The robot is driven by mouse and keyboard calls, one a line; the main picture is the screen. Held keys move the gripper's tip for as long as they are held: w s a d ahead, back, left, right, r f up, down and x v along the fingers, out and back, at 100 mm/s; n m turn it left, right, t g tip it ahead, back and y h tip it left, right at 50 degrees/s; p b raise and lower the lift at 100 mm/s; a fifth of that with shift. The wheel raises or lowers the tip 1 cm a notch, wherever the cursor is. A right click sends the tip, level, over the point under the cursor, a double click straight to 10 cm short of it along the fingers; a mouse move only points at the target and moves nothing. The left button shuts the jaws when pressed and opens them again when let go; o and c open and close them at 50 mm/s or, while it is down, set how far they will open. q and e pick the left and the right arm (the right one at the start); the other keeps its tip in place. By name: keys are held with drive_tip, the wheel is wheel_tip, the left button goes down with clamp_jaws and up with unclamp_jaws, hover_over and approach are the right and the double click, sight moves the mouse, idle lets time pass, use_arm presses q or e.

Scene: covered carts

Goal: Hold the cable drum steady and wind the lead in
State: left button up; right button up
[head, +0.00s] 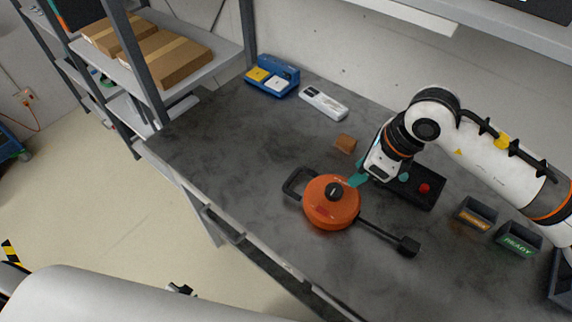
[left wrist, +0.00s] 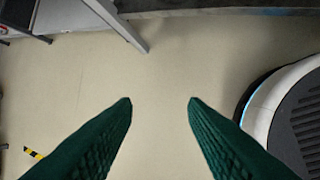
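The orange cable drum (head: 322,211) lies flat on the dark bench top, with a black knob (head: 333,191) on its upper face and a black loop handle (head: 294,183) at its left. The black lead (head: 376,231) runs out to the lower right and ends in a black block-shaped plug (head: 408,246) on the bench. My right gripper (head: 380,180) is beside the drum's upper right; its teal fingers look spread, one near the drum's rim, with nothing seen between them. My left gripper (left wrist: 160,102) is open and empty above the floor, away from the drum.
A black box (head: 428,197) with a red button is by my right gripper. Small dark bins (head: 519,236) are at right. The bench left of the drum is clear.

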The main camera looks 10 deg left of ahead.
use_arm(q)
drive_tip(key=w+a+r+m+t+y, duration=0.25)
drive_tip(key=w+a+r+t, duration=0.35)
drive_tip(key=w+a+r, duration=1.5)
drive_tip(key=w+a+r+m+t, duration=0.1)
drive_tip(key=w+r+t, duration=0.1)
drive_tip(key=w+r, duration=0.65)
drive_tip(key=w+a+r+m+t, duration=0.1)
drive_tip(key=w+r+m+t, duration=0.1)
drive_tip(key=w+r, duration=0.65)
drive_tip(key=w+d+r+m+g+h, duration=0.15)
drive_tip(key=d+r, duration=0.25)
drive_tip(key=d, duration=0.7)
drive_tip(key=w+d+r+g+h, duration=0.1)
drive_tip(key=w+d+r+h, duration=0.15)
drive_tip(key=d, duration=0.75)
drive_tip(key=w+d+r+m+g+h, duration=0.15)
drive_tip(key=d+r, duration=0.25)
drive_tip(key=d, duration=0.7)
drive_tip(key=m+g, duration=0.8)
drive_tip(key=m, duration=0.2)
approach(290, 192)
drive_tip(key=x, duration=0.9)
drive_tip(key=shift+f, duration=0.15)
